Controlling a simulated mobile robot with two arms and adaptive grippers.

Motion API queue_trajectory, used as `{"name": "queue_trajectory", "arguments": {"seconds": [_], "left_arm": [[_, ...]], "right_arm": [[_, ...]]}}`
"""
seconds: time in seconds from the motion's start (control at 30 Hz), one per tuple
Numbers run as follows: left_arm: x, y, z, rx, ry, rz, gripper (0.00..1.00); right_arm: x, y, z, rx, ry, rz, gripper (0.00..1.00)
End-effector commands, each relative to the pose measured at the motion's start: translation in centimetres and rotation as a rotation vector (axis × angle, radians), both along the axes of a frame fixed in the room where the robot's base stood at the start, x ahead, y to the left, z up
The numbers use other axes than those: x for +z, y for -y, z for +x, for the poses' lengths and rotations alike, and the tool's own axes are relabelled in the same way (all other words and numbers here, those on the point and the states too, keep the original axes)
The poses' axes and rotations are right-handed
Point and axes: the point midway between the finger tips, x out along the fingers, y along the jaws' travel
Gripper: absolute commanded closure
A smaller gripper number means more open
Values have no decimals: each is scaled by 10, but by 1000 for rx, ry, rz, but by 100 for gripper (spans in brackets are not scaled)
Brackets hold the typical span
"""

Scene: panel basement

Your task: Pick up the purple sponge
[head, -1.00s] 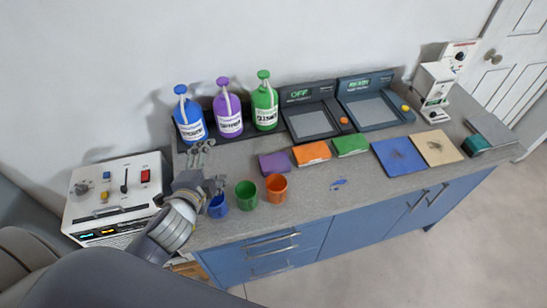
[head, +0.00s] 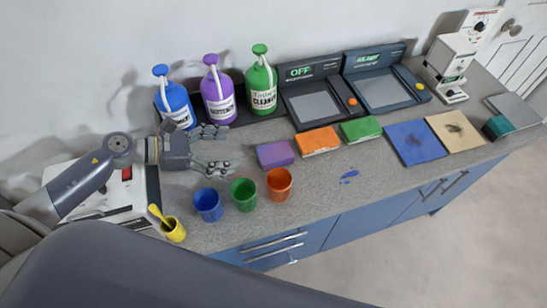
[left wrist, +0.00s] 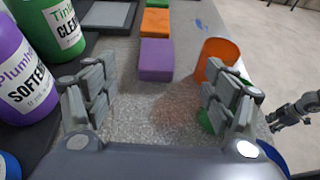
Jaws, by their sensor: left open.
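The purple sponge (head: 276,154) lies flat on the grey counter, left of an orange sponge (head: 318,141). My left gripper (head: 227,149) is open and empty, left of the purple sponge, with its fingers pointing at it. In the left wrist view the purple sponge (left wrist: 156,60) lies ahead of the open fingers (left wrist: 160,85), in line with the gap between them and not touched. A dark gripper, seemingly my right one (left wrist: 294,111), shows small at the right edge of the left wrist view; its jaws are unclear.
Blue (head: 208,205), green (head: 244,194) and orange (head: 279,184) cups stand in front of the gripper and sponge. Blue (head: 174,104), purple (head: 218,93) and green (head: 262,84) bottles stand behind. A green sponge (head: 361,129) lies further right.

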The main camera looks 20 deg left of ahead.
Motion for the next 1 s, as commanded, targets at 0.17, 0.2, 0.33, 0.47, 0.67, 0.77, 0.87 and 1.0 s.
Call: {"name": "queue_trajectory", "arguments": {"seconds": [0.17,0.2,0.33,0.47,0.67,0.77,0.87,1.0], "left_arm": [[-28,0,0,-2,0,0,22],[-29,0,0,-2,0,0,22],[-31,3,2,0,-1,-2,22],[-34,15,11,2,1,-5,22],[-45,35,25,2,0,-6,22],[-49,41,28,1,-1,-4,22],[-51,44,30,2,-2,-4,22],[-56,54,39,1,-2,-6,22]], "right_arm": [[-28,-1,1,0,2,1,60],[-29,-1,1,0,2,1,60],[-29,-1,-1,1,-1,1,60],[-23,-1,-2,1,-2,1,60],[-15,-1,-2,2,-2,1,60],[-13,-1,-2,2,-2,1,60],[-12,-1,-2,2,-2,1,60],[-2,-2,-2,2,-2,1,60]]}}
